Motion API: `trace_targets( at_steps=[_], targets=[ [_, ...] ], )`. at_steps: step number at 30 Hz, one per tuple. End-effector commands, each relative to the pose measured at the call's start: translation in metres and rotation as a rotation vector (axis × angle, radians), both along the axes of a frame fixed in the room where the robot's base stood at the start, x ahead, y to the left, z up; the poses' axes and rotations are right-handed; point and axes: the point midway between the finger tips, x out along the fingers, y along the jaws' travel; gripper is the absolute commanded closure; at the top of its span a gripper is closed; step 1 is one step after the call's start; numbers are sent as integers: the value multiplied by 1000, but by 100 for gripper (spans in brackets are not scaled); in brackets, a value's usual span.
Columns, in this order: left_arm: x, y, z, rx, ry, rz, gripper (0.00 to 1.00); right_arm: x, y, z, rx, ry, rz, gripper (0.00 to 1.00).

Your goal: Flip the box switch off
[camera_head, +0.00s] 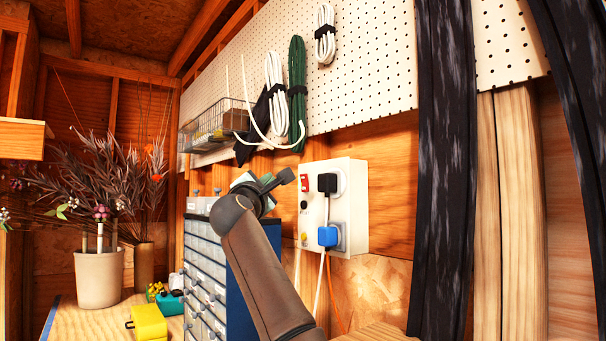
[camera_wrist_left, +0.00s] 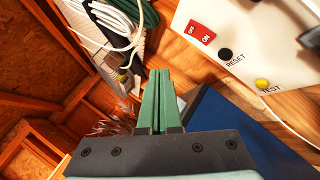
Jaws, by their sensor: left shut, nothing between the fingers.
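The white switch box (camera_head: 335,205) is mounted on the wooden wall. Its red rocker switch (camera_head: 304,183) is at the upper left of its face. The wrist view shows the red switch (camera_wrist_left: 200,32) with ON and OFF marks; I cannot tell which side is pressed. Below it are a black RESET button (camera_wrist_left: 225,54) and a yellow TEST button (camera_wrist_left: 262,84). My left gripper (camera_head: 243,179) is left of the box in the head view, apart from the switch. Its green fingers (camera_wrist_left: 159,74) are shut and empty. My right gripper is out of view.
A black plug (camera_head: 328,183) and a blue plug (camera_head: 328,236) stick out of the box, with cords hanging below. A drawer cabinet (camera_head: 203,265) stands under my left arm. Coiled cables (camera_head: 297,95) and a wire basket (camera_head: 215,125) hang on the pegboard above.

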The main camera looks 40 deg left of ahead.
Motion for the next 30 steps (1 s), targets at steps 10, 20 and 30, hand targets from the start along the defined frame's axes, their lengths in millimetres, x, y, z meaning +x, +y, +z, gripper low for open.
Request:
trace_targets(
  at_steps=[10,20,30],
  targets=[
    [45,-13,6,-1,1,-1,100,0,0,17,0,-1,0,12],
    [59,-17,7,-1,0,0,100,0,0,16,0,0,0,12],
    [58,-17,8,-1,0,0,100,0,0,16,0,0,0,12]
  ],
)
